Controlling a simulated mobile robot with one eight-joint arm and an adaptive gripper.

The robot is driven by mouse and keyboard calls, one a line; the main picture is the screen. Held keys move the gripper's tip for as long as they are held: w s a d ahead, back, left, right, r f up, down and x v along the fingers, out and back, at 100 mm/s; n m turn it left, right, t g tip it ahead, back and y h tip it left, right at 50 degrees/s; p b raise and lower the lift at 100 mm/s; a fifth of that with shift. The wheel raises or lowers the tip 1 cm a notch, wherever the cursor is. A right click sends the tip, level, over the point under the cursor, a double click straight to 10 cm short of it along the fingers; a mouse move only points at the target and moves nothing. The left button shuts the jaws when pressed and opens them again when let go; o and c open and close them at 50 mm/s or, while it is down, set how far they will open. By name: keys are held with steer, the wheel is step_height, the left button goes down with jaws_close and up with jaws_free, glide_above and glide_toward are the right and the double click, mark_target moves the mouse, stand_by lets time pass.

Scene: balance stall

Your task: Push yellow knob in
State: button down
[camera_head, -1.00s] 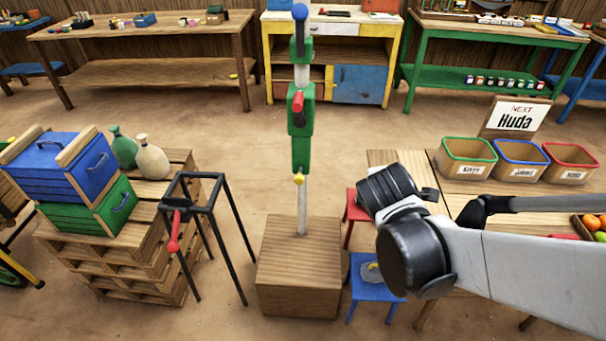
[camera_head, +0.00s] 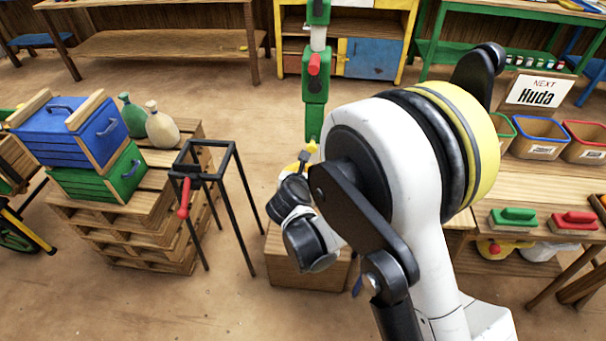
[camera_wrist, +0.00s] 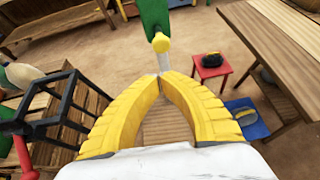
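The yellow knob (camera_wrist: 161,43) sits at the lower end of the green block (camera_wrist: 155,14) on an upright pole, and shows just past my fingertips in the wrist view. In the head view the knob (camera_head: 311,147) shows small under the green block (camera_head: 314,100), close to my gripper. My gripper (camera_wrist: 163,78) has yellow fingers that converge to nearly touching tips and look shut, with nothing visible held. Its tips appear below the knob in the wrist view. I cannot tell whether they touch it. My arm hides part of the post's wooden base (camera_head: 290,268) in the head view.
A red handle (camera_head: 314,64) is higher on the post. A black metal frame (camera_head: 237,160) with a red lever (camera_head: 184,198) stands left. Red (camera_wrist: 211,66) and blue (camera_wrist: 245,118) stools and a wooden table (camera_wrist: 270,50) are right. Floor is free in front.

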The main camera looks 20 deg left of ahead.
mark_target(308, 148)
steer(key=w+a+f+b, duration=0.1)
steer(key=w+b, duration=0.1)
steer(key=w, duration=0.5)
steer(key=shift+w+a+f+b, duration=0.15)
steer(key=shift+f+b, duration=0.15)
steer(key=shift+f, duration=0.1)
steer(key=w, duration=0.2)
steer(key=w+a, duration=0.1)
steer(key=shift+w, duration=0.4)
steer(key=shift+s, duration=0.1)
